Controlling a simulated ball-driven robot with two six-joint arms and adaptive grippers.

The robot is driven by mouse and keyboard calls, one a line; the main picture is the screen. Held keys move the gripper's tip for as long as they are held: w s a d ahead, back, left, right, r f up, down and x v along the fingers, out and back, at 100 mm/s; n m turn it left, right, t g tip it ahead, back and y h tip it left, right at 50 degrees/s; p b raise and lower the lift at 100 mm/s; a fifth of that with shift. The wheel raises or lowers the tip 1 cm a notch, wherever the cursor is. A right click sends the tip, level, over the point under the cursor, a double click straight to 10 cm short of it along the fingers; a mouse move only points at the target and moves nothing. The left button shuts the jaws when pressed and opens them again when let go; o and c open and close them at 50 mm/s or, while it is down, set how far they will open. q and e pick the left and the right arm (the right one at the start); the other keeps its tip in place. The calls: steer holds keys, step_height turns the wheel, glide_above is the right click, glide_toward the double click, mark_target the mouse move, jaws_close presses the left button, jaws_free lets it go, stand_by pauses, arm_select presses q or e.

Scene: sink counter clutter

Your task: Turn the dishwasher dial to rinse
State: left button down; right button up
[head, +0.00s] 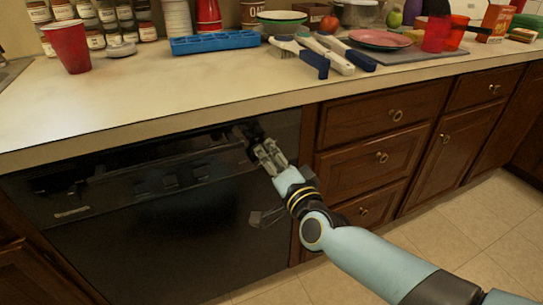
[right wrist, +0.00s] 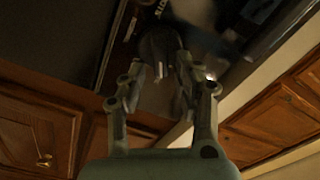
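The black dishwasher (head: 200,215) is built in under the counter, with a dark control panel along its top. My right gripper (head: 262,150) is at the upper right end of that panel. In the right wrist view, the dark round dial (right wrist: 158,45) is just ahead of my right gripper (right wrist: 160,75). The two fingers stand apart, one on each side of the dial's near part. I cannot tell whether they touch it. The dial's markings and setting are too dark and blurred to read. In the head view the gripper mostly hides the dial. My left gripper is not in view.
The counter edge (head: 160,128) overhangs just above the gripper. Wooden drawers (head: 365,160) stand right of the dishwasher. On the counter are a red cup (head: 69,46), a blue tray (head: 215,43), several brushes and a pink plate (head: 380,38). The tiled floor (head: 470,235) is clear.

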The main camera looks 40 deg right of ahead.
steer(key=shift+o, duration=0.2)
steer(key=v, duration=1.2)
steer(key=shift+w+r, duration=0.15)
